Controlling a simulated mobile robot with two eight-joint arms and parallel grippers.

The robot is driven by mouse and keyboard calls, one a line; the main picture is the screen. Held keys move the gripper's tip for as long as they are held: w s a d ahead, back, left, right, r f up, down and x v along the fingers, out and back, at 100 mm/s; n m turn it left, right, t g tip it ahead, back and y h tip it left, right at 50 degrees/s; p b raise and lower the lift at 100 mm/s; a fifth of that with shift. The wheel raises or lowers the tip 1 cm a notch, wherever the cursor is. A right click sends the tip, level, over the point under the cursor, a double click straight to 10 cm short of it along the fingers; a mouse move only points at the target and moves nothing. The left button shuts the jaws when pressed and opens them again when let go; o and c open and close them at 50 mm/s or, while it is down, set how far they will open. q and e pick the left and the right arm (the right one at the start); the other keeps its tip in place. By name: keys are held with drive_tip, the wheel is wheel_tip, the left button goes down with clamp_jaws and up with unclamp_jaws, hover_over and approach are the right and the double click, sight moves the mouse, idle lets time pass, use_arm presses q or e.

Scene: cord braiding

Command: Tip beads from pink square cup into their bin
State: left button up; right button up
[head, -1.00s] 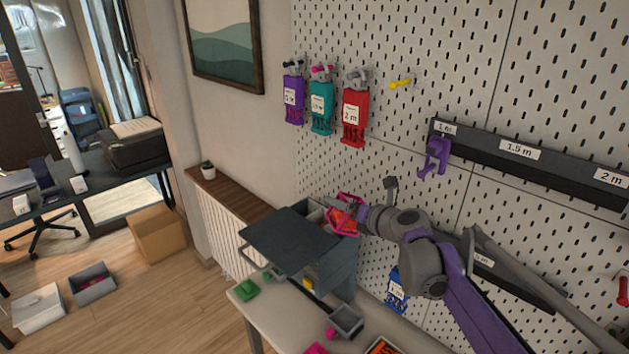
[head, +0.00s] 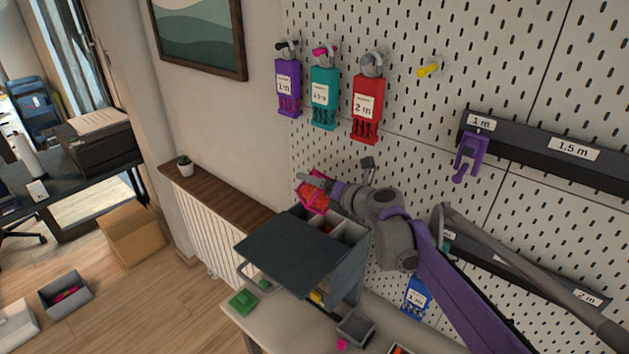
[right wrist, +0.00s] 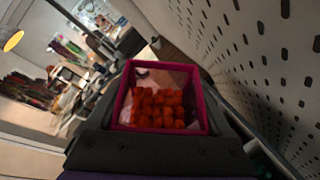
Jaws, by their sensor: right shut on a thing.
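The pink square cup (head: 313,197) is held up at the back left corner of a grey box with open compartments (head: 352,232). In the right wrist view the cup (right wrist: 208,112) contains many orange-red beads (right wrist: 158,106), and its open mouth faces the camera. My right gripper (head: 322,184) is shut on the cup. In the head view the cup looks tilted, but how far I cannot tell. A little red shows inside one compartment; its contents are mostly hidden. My left gripper is not in view.
A dark flat panel (head: 290,252) extends from the box's left side. The pegboard (head: 420,110) stands close behind my arm, with purple, teal and red tagged holders hanging on it. A small grey tray (head: 356,328) and a green piece (head: 243,301) are on the table below.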

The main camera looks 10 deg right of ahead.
drive_tip(key=m+y, duration=0.1)
drive_tip(key=m, duration=0.1)
drive_tip(key=f+m+t+b, duration=0.1)
drive_tip(key=m, duration=0.1)
drive_tip(key=a+f+m+y+b, duration=0.1)
drive_tip(key=m, duration=0.2)
drive_tip(key=shift+s+f+t+y, duration=0.15)
drive_tip(key=shift+f+t+y, duration=0.15)
drive_tip(key=shift+t, duration=0.1)
drive_tip(key=m+t+b, duration=0.1)
drive_tip(key=m, duration=0.1)
drive_tip(key=r+m+b, duration=0.1)
drive_tip(key=m, duration=0.1)
drive_tip(key=shift+r+m+t, duration=0.1)
drive_tip(key=shift+m+t, duration=0.2)
drive_tip(key=shift+t, duration=0.1)
use_arm(q)
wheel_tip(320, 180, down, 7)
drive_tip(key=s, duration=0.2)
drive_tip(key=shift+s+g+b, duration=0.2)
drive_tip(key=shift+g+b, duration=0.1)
drive_tip(key=shift+b, duration=0.15)
use_arm(e)
drive_tip(key=shift+d+r+m, duration=0.1)
drive_tip(key=shift+r+m, duration=0.25)
drive_tip(key=shift+m, duration=0.25)
